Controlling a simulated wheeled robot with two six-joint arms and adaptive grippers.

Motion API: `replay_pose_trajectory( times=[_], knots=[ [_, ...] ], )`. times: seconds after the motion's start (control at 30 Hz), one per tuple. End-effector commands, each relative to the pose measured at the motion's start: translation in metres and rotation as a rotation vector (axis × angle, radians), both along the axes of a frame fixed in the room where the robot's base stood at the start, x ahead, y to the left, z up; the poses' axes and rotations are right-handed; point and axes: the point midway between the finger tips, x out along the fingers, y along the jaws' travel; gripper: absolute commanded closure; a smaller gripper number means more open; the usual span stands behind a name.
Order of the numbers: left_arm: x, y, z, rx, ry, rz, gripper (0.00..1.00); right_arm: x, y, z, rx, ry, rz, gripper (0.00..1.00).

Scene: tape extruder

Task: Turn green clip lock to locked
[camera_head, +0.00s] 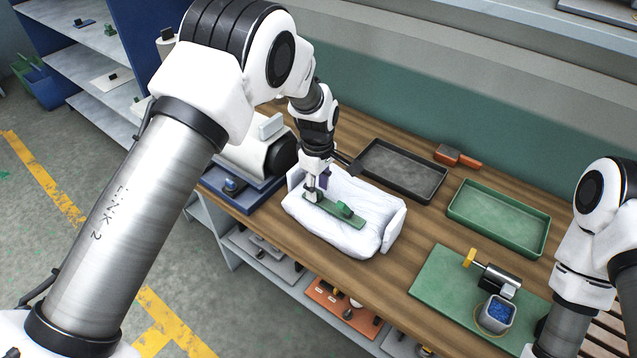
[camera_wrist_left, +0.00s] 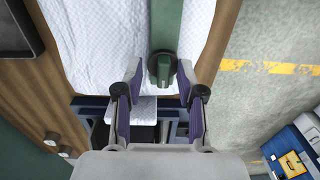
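A long green clip (camera_head: 326,208) lies across a white quilted bag (camera_head: 352,238) on the wooden bench. Gaps show between this piece and the fingers. My right arm is at the right edge; its gripper is out of view.
A black tray (camera_head: 402,170) and a green tray (camera_head: 498,216) stand behind and right of the bag. A green mat (camera_head: 440,278) holds a motor-like device and a grey cup (camera_head: 497,313) of blue pellets. A white roller machine (camera_head: 262,150) is close on the left.

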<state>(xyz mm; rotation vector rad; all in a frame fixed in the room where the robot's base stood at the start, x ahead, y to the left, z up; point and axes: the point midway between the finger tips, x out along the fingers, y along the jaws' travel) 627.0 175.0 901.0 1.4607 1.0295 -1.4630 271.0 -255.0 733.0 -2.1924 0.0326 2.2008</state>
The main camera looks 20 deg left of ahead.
Motion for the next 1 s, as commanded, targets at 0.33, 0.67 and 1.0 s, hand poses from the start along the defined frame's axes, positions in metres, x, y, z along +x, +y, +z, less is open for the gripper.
replay_pose_trajectory(
  times=[0.33,0.67,1.0],
  knots=[
    [0.0002,0.0003,-0.0010,0.000,-0.001,0.000,1.00,-0.0001,0.0000,0.0001,0.000,0.000,0.000,1.00],
    [-0.0005,0.0002,-0.0016,-0.001,0.001,-0.008,1.00,0.0000,0.0000,0.0005,0.000,0.000,0.000,1.00],
    [-0.0007,0.0001,-0.0011,-0.001,0.004,-0.128,1.00,0.0000,0.0000,0.0066,0.000,0.000,0.000,1.00]
  ],
)
